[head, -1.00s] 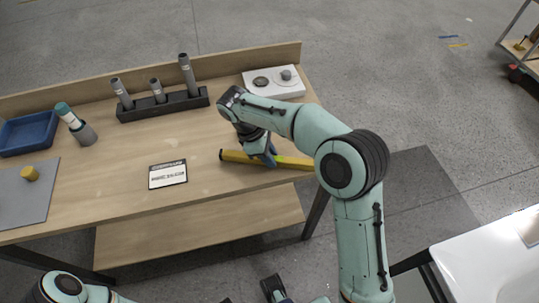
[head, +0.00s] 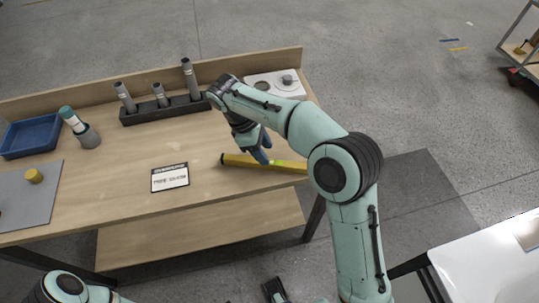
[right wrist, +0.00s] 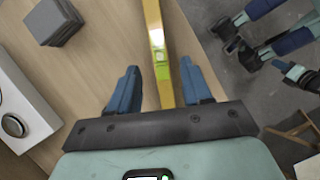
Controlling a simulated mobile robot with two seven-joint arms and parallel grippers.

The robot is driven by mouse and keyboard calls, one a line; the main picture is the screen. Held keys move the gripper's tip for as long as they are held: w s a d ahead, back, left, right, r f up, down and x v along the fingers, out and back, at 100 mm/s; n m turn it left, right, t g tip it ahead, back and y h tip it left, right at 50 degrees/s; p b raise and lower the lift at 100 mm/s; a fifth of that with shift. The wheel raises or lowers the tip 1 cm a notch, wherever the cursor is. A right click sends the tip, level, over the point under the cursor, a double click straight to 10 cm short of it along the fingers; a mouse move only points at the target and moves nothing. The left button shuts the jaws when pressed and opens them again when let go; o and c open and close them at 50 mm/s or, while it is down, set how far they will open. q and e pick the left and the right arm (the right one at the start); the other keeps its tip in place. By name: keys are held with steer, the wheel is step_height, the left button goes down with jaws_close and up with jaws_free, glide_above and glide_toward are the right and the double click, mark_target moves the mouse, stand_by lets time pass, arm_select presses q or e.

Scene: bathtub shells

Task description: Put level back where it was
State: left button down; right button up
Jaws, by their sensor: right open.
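The level is a long yellow bar (head: 235,159) lying flat near the right end of the wooden table, with a green vial near its middle. In the right wrist view the level (right wrist: 156,20) runs lengthwise between the fingers. My right gripper (head: 263,150) is over the level, fingers pointing down. Its two blue fingers (right wrist: 160,78) are open, one on each side of the bar, with gaps between. Whether the fingertips reach the table is unclear.
A black-framed label card (head: 170,178) lies left of the level. Behind stands a dark holder (head: 165,112) with several grey cylinders. A white plate with round parts (head: 287,88) is at the back right. A blue tray (head: 32,135) and grey mat (head: 25,200) are left. The table's front middle is clear.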

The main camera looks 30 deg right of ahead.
steer(key=p+v, duration=0.2)
steer(key=v, duration=0.5)
stand_by(0.4)
